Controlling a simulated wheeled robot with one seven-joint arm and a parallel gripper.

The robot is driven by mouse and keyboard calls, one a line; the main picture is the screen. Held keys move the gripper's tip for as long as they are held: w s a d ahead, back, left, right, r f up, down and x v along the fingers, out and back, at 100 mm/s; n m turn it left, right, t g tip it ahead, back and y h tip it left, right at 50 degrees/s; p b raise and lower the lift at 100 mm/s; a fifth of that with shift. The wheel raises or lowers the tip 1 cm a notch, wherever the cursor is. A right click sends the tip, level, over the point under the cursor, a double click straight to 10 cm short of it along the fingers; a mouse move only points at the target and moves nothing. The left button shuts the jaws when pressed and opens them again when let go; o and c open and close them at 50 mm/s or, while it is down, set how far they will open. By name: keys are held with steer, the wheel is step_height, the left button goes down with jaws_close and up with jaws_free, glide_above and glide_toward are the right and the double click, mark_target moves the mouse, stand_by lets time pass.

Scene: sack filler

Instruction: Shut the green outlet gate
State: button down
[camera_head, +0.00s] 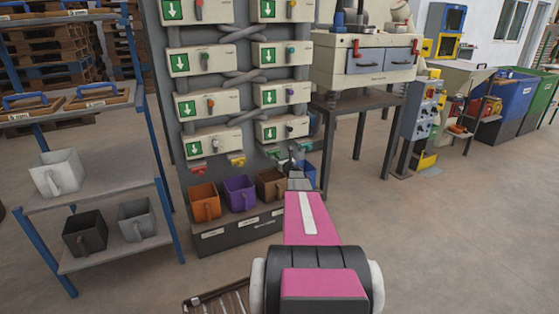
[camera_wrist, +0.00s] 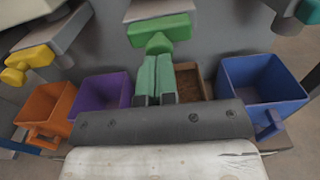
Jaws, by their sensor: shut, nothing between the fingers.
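The green outlet gate (camera_wrist: 160,28) is on the lower front of the grey dispenser, under a pale outlet, in the wrist view. It has a wide bar with a narrower tab below. In the head view the same gate (camera_head: 273,153) is small, just up and left of my gripper. My gripper (camera_wrist: 156,66) is shut and empty, with its fingers together. The fingertips are right at the gate's lower tab in the wrist view; I cannot tell if they touch. In the head view my gripper (camera_head: 289,166) is in front of the bins. How far the gate stands open is unclear.
Below the outlets stand an orange bin (camera_head: 204,203), a purple bin (camera_head: 239,193), a brown bin (camera_wrist: 206,76) partly behind my fingers, and a blue bin (camera_wrist: 262,80). A yellow gate (camera_wrist: 38,57) is left of the green one.

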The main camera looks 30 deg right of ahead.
steer(key=s, duration=1.2)
steer(key=shift+s, duration=0.4)
